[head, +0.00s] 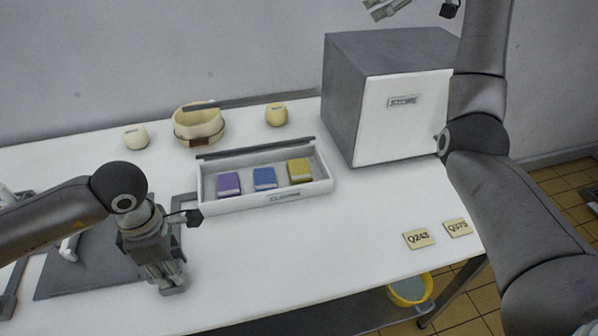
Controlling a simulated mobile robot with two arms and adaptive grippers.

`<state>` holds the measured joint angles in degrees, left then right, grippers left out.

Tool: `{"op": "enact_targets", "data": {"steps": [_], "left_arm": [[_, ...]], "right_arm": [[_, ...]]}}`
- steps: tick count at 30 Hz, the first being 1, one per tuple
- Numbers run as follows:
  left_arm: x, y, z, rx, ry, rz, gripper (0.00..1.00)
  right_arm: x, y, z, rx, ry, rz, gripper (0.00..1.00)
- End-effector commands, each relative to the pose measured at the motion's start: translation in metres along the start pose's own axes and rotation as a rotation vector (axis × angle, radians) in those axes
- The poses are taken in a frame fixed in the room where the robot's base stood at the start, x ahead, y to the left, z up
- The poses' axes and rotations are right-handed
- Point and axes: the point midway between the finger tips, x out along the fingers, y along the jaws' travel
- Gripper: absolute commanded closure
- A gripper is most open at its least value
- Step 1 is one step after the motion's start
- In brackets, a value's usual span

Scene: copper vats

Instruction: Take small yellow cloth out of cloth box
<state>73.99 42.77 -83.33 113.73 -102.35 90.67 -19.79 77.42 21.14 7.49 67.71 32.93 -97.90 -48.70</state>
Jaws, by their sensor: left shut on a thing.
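The white cloth box (238,203) stands open on the white table, with its lid strip raised along the back edge. Inside, side by side, lie a purple folded cloth (229,184), a blue folded cloth (264,179) and a small yellow cloth (299,170) at the right end. My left gripper (171,282) points down, in front and left of the box, apart from it. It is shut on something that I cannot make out. My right gripper (385,9) is high at the top edge, partly cut off, far above the box; its jaw state is unclear.
A large grey and white cabinet (372,118) stands right of the box. Behind the box are a cream bowl (198,123) and two small cream pots (136,137) (276,115). Two label tags (418,239) (457,228) lie front right. The table's front middle is clear. A yellow bucket (410,291) is below.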

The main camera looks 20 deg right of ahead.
Motion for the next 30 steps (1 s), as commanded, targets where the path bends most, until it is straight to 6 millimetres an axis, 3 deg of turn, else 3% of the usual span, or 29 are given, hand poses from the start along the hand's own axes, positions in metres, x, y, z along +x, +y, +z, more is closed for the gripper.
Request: {"op": "enact_targets", "data": {"steps": [1, 6, 15, 21, 30], "left_arm": [[0.001, -0.001, -0.001, 0.0, 0.003, -0.002, 0.94], [0.001, 0.0, -0.001, 0.0, 0.003, -0.001, 0.94], [0.001, 0.0, -0.001, 0.0, 0.002, -0.001, 0.94], [0.001, 0.0, -0.001, 0.0, 0.002, -0.001, 0.94], [0.001, 0.0, -0.001, 0.0, 0.002, 0.0, 0.94]], "right_arm": [[0.023, -0.023, -0.002, -0.053, -0.047, -0.057, 0.19], [0.084, -0.096, 0.007, -0.224, -0.206, -0.236, 0.19], [0.153, -0.212, 0.055, -0.494, -0.49, -0.524, 0.19], [0.171, -0.258, 0.09, -0.613, -0.637, -0.652, 0.19], [0.182, -0.281, 0.12, -0.667, -0.715, -0.717, 0.19]]}}
